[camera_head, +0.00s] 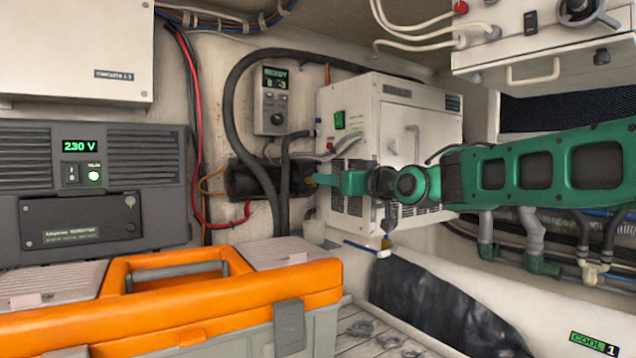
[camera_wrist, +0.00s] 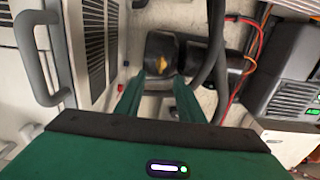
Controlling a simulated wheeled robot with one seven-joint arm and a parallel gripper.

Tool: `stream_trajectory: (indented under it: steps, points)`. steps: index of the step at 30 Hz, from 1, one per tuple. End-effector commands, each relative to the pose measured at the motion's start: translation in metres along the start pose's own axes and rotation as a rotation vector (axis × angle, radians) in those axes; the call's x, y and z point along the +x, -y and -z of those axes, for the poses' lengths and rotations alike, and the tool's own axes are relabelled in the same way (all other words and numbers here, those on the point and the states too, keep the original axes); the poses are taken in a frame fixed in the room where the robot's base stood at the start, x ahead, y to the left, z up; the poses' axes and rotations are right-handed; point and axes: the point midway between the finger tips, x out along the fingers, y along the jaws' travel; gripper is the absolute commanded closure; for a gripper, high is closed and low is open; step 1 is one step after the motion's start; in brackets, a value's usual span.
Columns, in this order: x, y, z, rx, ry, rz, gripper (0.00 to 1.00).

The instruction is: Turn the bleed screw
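A small brass-yellow screw (camera_wrist: 161,65), which looks like the bleed screw, sticks out of the end of a dark block in the wrist view. In the head view, a bit of orange-brass (camera_head: 310,181) shows at the right end of the black cylinder (camera_head: 262,180), mostly hidden by my gripper. My green gripper (camera_wrist: 160,84) is open, its two fingers apart and nothing between them that I can see. The screw lies just beyond the fingertips, roughly centred in the gap. In the head view my gripper (camera_head: 322,180) points left at the cylinder's end. Contact cannot be told.
A white cabinet (camera_head: 362,110) stands behind my arm, close to the gripper. Black hoses (camera_head: 284,190) run beside the cylinder. An orange-lidded toolbox (camera_head: 190,300) fills the lower left. A control box (camera_head: 275,100) hangs above. A grey power unit (camera_head: 90,185) stands at left.

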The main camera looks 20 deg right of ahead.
Motion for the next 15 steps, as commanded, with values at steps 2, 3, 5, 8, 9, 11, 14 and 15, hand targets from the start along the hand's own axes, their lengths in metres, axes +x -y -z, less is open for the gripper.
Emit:
stream_trajectory:
  steps: [2,3,5,8,9,11,14,15]
  points:
    - [0.015,0.001,-0.001,0.0,0.002,0.002,0.65]
    - [0.021,0.001,-0.001,0.0,0.002,0.002,0.65]
    - [0.029,0.001,-0.001,0.0,0.002,0.001,0.65]
    - [0.039,0.0,-0.001,0.0,0.002,0.0,0.65]
    - [0.042,0.0,-0.001,0.0,0.002,0.0,0.65]
    - [0.045,0.0,-0.001,0.0,0.001,0.0,0.65]
    - [0.048,0.0,0.0,0.0,0.0,0.0,0.65]
    - [0.048,0.0,0.0,0.0,0.0,0.0,0.65]
